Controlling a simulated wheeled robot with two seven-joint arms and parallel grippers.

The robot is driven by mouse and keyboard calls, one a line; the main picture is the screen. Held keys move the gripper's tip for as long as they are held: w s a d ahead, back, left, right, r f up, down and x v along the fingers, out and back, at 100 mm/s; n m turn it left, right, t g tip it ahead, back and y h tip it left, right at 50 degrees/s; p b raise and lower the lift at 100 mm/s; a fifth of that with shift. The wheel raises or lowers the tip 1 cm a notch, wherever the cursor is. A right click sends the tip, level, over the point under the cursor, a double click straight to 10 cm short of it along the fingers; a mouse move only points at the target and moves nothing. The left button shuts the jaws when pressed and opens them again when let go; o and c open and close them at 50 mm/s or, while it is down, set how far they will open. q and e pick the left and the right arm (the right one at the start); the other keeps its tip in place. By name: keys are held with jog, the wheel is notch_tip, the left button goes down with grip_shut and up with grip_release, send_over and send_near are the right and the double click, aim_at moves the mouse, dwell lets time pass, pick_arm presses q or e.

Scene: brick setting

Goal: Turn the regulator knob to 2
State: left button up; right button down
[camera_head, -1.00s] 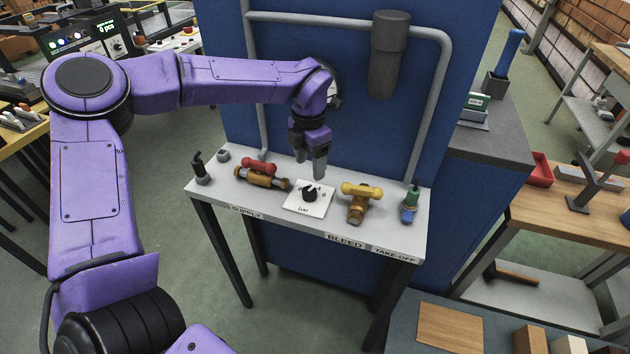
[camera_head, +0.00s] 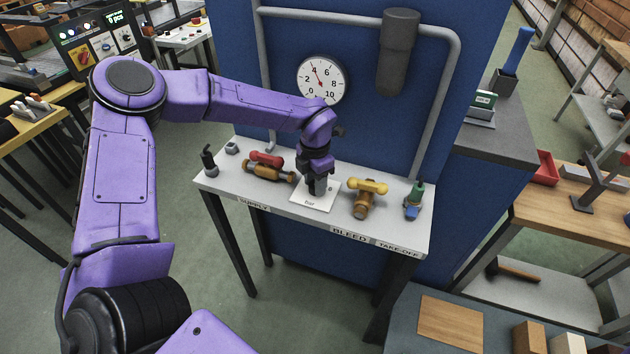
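The regulator's white dial plate (camera_head: 300,192), marked "bar", lies on the narrow grey bench. My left gripper (camera_head: 318,188) points straight down over the middle of the plate, where the black knob was seen earlier. The gripper and its wrist now hide the knob and most of the scale, so I cannot read the setting or tell whether the fingers are closed on the knob. My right gripper does not show.
On the bench (camera_head: 225,190), left of the plate, are a red-handled brass supply valve (camera_head: 268,172) and a black fitting (camera_head: 208,160). To its right are a yellow-handled bleed valve (camera_head: 362,203) and a green and blue take-off fitting (camera_head: 414,205). A grey cylinder (camera_head: 397,50) and pipes are behind.

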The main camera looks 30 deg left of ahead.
pick_arm(q)
jog(key=shift+n, duration=0.3)
jog(key=n+b, duration=0.2)
jog(key=n, duration=0.1)
jog(key=shift+f, duration=0.15)
jog(key=shift+d+n+b, duration=0.1)
jog(key=shift+n+b, duration=0.9)
jog(key=shift+n, duration=1.1)
jog(key=shift+r, duration=0.2)
jog(key=o, duration=1.1)
jog(key=shift+c, duration=0.2)
notch_tip(320, 180, up, 10)
jog(key=b, duration=0.1)
jog(key=shift+r, duration=0.25)
